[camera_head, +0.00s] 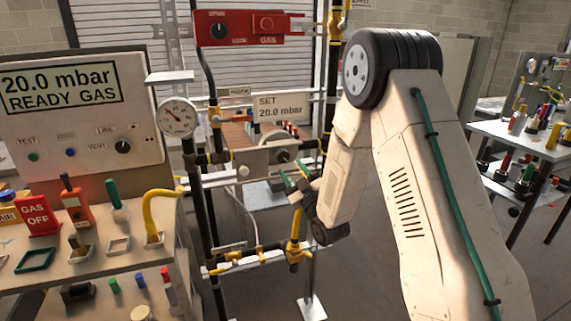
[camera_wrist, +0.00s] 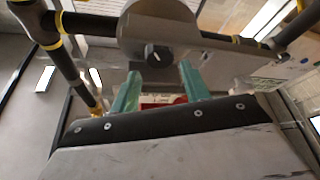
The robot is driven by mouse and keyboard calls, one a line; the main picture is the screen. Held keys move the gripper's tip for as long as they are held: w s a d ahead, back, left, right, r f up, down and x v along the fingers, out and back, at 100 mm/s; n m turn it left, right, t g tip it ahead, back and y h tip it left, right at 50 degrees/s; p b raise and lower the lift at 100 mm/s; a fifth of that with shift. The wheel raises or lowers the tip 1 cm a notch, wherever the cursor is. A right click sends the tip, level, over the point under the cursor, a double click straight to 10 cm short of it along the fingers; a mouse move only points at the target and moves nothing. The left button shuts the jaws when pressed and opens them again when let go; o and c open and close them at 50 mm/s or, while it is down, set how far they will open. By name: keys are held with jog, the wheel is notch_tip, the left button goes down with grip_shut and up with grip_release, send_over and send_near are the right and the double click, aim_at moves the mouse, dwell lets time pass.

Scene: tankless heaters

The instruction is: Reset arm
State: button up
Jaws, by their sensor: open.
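My gripper (camera_head: 296,178) is at the end of my white arm, in front of the pipe stand in the head view. Its two green fingers (camera_wrist: 158,88) show in the wrist view, apart and with nothing between them. Beyond them is a metal housing with a black knob (camera_wrist: 152,54); the knob also shows in the head view (camera_head: 283,156), just above and left of the gripper. I cannot tell whether the fingers touch the housing.
A panel reading 20.0 mbar READY GAS (camera_head: 75,115) and a bench with a GAS OFF sign (camera_head: 37,215) stand at left. A red GAS box (camera_head: 240,27) hangs above. A tool table (camera_head: 530,138) stands at right.

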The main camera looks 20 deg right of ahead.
jog(key=shift+v, duration=1)
jog(key=s+r+m+g+h, duration=0.35)
jog(key=s+r+g, duration=0.25)
jog(key=r+g, duration=0.25)
jog(key=s+r+m+g, duration=0.1)
jog(key=s+g, duration=0.5)
jog(key=s, duration=1.2)
jog(key=s+a+r+m+g, duration=0.1)
jog(key=s+g, duration=0.5)
jog(key=s, duration=1.2)
jog(key=shift+a+r+m, duration=0.2)
jog(key=shift+a+m, duration=0.05)
jog(key=shift+m, duration=0.6)
